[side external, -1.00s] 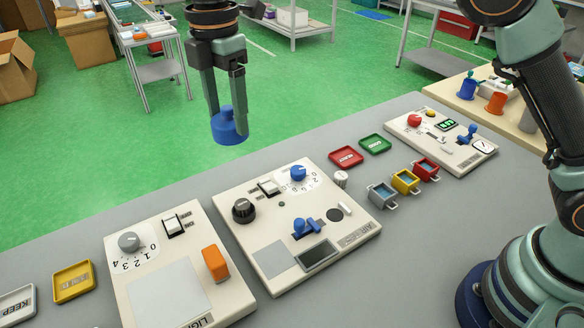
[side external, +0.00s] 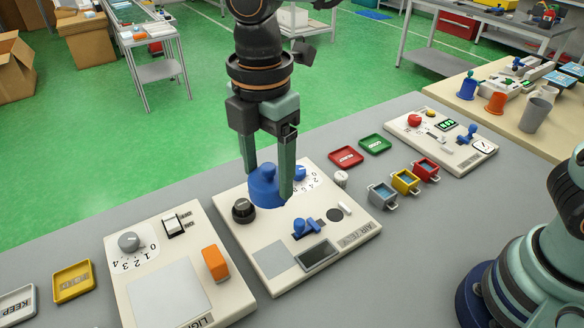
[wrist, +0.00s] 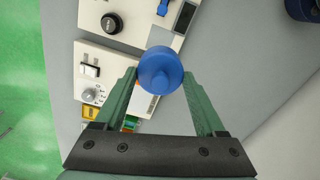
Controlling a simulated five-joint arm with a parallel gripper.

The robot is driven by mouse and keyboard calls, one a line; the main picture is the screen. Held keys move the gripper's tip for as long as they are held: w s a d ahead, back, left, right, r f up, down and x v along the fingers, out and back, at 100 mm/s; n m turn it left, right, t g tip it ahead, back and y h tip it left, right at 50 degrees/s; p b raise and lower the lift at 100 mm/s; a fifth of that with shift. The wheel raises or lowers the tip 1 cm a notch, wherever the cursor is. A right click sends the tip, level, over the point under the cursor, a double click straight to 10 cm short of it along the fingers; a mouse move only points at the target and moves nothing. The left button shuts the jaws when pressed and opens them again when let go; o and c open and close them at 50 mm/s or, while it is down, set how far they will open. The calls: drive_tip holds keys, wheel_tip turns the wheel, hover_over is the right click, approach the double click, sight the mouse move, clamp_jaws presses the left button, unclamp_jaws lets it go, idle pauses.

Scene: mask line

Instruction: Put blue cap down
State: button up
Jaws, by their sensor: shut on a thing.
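The blue cap (side external: 264,187) is a round, wide-based piece with a narrower knob on top. My gripper (side external: 269,178) is shut on it, one finger on each side. In the side external view the cap appears in front of the middle white panel (side external: 330,262), near its black knob (side external: 243,210) and blue dial. It looks held above the panel; the exact height cannot be told. In the wrist view the blue cap (wrist: 160,72) sits between the fingertips of my gripper (wrist: 160,82) and covers part of the panels behind it.
Left of the middle panel is another panel with an orange switch (side external: 215,264). Red (side external: 345,158) and green (side external: 375,144) trays lie behind, and small grey, yellow and red bins (side external: 404,182) stand to the right. A yellow tray (side external: 73,281) lies at left. Bare grey table lies in front.

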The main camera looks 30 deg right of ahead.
wheel_tip(320, 180, down, 18)
drive_tip(key=shift+r, duration=0.25)
drive_tip(key=shift+f, duration=0.1)
drive_tip(key=o, duration=1.3)
wheel_tip(320, 180, up, 11)
drive_tip(key=w+d+r+m+t+y, duration=0.1)
drive_tip(key=d+r+m, duration=0.35)
drive_tip(key=d, duration=0.25)
drive_tip(key=w+d+r+m+t, duration=0.1)
drive_tip(key=d+r+m, duration=0.35)
drive_tip(key=d, duration=0.25)
drive_tip(key=s+d+m+t, duration=0.1)
drive_tip(key=d+m, duration=0.3)
drive_tip(key=s+d+m+t, duration=0.1)
drive_tip(key=s+d+m, duration=0.1)
drive_tip(key=d+m, duration=0.2)
drive_tip(key=s+d+r+m+t+h, duration=0.1)
drive_tip(key=s+d+m, duration=0.1)
drive_tip(key=d+m, duration=0.2)
drive_tip(key=shift+s+d+t, duration=0.2)
drive_tip(key=shift+d+t, duration=0.1)
drive_tip(key=shift+d, duration=0.6)
